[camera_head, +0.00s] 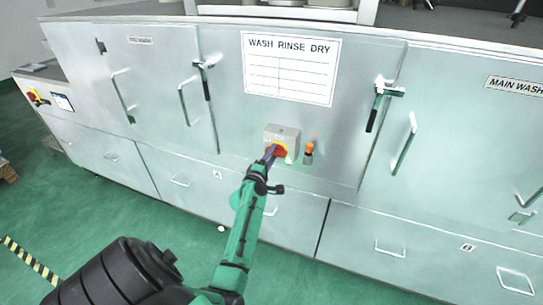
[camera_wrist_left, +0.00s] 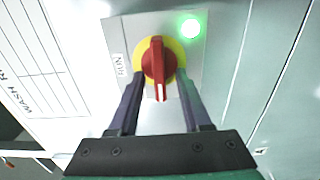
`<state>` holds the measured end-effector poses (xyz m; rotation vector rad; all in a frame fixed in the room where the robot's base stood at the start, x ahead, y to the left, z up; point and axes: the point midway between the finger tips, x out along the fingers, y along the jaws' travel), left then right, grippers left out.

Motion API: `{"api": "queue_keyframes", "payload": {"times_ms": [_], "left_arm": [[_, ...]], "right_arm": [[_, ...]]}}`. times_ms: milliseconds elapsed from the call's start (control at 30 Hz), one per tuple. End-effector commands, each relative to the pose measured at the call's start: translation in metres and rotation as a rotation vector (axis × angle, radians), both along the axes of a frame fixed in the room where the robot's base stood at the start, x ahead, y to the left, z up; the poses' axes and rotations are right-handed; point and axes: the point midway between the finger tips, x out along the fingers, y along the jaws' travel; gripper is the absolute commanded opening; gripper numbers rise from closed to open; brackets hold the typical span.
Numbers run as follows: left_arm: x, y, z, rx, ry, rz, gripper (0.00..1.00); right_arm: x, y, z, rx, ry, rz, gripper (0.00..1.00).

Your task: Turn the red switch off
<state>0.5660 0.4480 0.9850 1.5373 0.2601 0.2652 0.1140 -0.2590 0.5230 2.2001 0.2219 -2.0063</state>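The red rotary switch (camera_wrist_left: 158,62) sits on a yellow disc on a grey switch box (camera_wrist_left: 120,35) on the front of the machine. Its red handle stands about upright in the left wrist view. The switch also shows in the head view (camera_head: 281,150), partly covered by my left gripper (camera_head: 271,156). In the left wrist view the two fingers of my left gripper (camera_wrist_left: 160,90) are spread, one on each side of the switch's lower part. I cannot tell whether they touch it. A green light (camera_wrist_left: 190,28) is lit beside the switch. My right gripper is not in view.
An orange-topped fitting (camera_head: 309,150) sticks out right of the switch box. Door handles (camera_head: 376,104) and latches project from the metal front. A white WASH RINSE DRY chart (camera_head: 290,68) is above. A second red-and-yellow switch (camera_head: 36,97) is at the far left. Green floor (camera_head: 120,210) is clear.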

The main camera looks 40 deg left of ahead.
Motion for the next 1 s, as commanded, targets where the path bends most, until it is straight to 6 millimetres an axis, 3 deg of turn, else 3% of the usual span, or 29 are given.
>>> {"api": "queue_keyframes", "payload": {"times_ms": [367,467,800,1000], "left_arm": [[-0.008,-0.003,0.0,0.003,0.002,0.0,0.47],[-0.024,-0.008,0.001,0.003,0.003,0.001,0.47],[-0.114,-0.04,-0.002,0.001,0.006,0.0,0.47],[-0.136,-0.048,-0.001,0.001,0.001,-0.001,0.47]], "right_arm": [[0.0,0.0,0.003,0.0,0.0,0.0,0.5],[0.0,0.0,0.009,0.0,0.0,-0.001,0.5],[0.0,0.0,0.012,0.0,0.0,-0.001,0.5],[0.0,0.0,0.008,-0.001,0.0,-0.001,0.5]]}}
